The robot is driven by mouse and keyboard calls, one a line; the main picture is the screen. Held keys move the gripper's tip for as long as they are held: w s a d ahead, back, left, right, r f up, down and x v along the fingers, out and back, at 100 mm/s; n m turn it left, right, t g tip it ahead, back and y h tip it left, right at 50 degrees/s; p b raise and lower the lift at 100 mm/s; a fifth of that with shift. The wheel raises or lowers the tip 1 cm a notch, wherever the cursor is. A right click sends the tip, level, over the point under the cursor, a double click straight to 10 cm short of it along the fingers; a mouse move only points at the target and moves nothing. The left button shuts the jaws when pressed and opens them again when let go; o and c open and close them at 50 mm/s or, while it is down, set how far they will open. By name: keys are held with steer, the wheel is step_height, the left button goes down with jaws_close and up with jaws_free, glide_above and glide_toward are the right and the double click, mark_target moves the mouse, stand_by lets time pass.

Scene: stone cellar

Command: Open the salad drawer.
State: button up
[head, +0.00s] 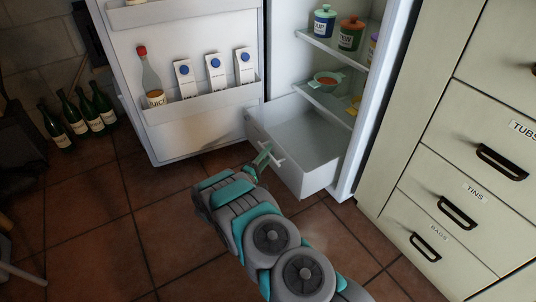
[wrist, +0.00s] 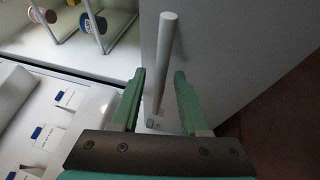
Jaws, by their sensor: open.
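The salad drawer (head: 318,178) is at the bottom of the open fridge in the head view. It stands pulled out past the shelves, and its inside looks empty. Its pale front panel (wrist: 225,50) fills much of the wrist view. A bar handle (wrist: 167,55) stands off that panel. My gripper (head: 268,157) is at the drawer front in the head view. In the wrist view its green fingers (wrist: 160,88) are open, one on each side of the lower part of the handle, with gaps visible. My arm hides part of the floor before the drawer.
The fridge door (head: 198,130) stands open at left, its rack holding a bottle (head: 151,78) and several cartons (head: 216,75). Jars (head: 350,34) and a bowl (head: 327,80) sit on the shelves. A cabinet (head: 450,160) flanks the right. Green bottles (head: 72,115) stand far left.

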steer(key=v, duration=0.7)
steer(key=shift+s+a+p, duration=0.2)
steer(key=shift+s+p, duration=0.15)
steer(key=shift+p, duration=0.05)
steer(key=shift+w, duration=0.1)
steer(key=w+a+r+m+g+y+p, duration=0.35)
steer(key=w+r+y, duration=0.5)
steer(key=r, duration=0.35)
steer(key=s+d+r+m+g+y+p, duration=0.1)
steer(key=s+r+g+y, duration=0.15)
steer(key=r, duration=0.45)
steer(key=s+d+r+m+g+y+p, duration=0.1)
steer(key=s+r+g+y+p, duration=0.1)
steer(key=s+r, duration=0.35)
steer(key=s+d+r+m+g+h+p, duration=0.1)
steer(key=s+d, duration=0.7)
steer(key=s, duration=0.8)
steer(key=s+d+r+m+g+p, duration=0.2)
steer(key=s+d+r+g, duration=0.4)
steer(key=s, duration=1)
steer(key=s+d+r+m+g+h+p, duration=0.1)
steer(key=s+d+r+m+g+p, duration=0.1)
steer(key=s+d+r+m+g, duration=0.2)
steer(key=s+d+r, duration=0.3)
steer(key=s+d, duration=0.5)
steer(key=s, duration=0.4)
steer(key=shift+d+h, duration=0.25)
steer(key=shift+h, duration=0.05)
